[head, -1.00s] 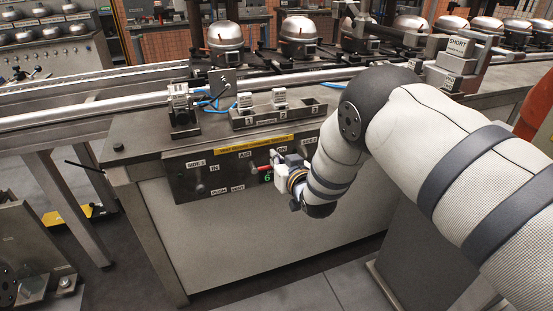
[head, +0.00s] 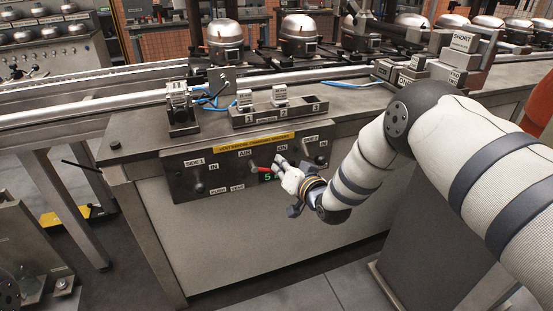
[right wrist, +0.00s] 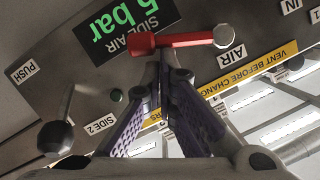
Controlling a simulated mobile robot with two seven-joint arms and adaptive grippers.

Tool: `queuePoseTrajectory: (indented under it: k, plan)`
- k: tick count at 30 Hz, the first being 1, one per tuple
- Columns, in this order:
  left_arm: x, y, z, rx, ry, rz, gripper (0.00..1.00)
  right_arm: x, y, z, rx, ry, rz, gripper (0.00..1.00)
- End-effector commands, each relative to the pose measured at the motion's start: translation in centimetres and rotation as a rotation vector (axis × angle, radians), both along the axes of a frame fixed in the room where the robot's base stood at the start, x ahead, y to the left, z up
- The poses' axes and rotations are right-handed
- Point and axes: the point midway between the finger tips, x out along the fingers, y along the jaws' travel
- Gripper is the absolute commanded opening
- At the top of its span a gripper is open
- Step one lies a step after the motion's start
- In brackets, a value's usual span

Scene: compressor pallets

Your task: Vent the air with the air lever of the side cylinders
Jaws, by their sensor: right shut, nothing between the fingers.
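The red air lever (head: 262,169) is on the dark control panel (head: 215,184), under the AIR label; it also shows in the right wrist view (right wrist: 185,40), lying across the top with a silver end. My right gripper (head: 279,163) is shut and empty. In the right wrist view its closed fingertips (right wrist: 164,60) are right at the lever's edge; I cannot tell whether they touch. A green display reading 5 bar (right wrist: 120,22) sits beside the lever. The gripper partly covers this display in the head view. My left gripper is not in view.
A SIDE 1 lever (head: 198,187) and a SIDE 2 lever (head: 320,159) stand on either side of the panel. Above are a block tray (head: 252,119), a rail (head: 80,110) and compressors (head: 300,30). The space in front of the panel is free.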

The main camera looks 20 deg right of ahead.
Motion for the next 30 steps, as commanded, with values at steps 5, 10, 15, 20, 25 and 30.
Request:
queuePoseTrajectory:
  k: [5,10,15,20,25,30]
  plan:
    - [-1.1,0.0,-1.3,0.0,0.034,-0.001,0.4,-0.1,-0.2,-2.0,0.168,0.013,-0.003,0.0]
    - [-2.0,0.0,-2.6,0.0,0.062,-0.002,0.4,-0.1,0.0,-3.1,0.331,0.019,-0.004,0.0]
    - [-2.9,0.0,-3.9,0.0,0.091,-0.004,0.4,-0.1,0.4,-4.2,0.493,0.024,-0.002,0.0]
    - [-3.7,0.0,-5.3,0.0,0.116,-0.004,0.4,-0.1,0.9,-5.1,0.643,0.029,-0.003,0.0]
    - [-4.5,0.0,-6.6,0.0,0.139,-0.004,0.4,-0.1,1.5,-5.8,0.792,0.034,-0.001,0.0]
    - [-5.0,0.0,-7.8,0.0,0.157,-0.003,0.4,-0.1,2.1,-6.2,0.917,0.037,-0.001,0.0]
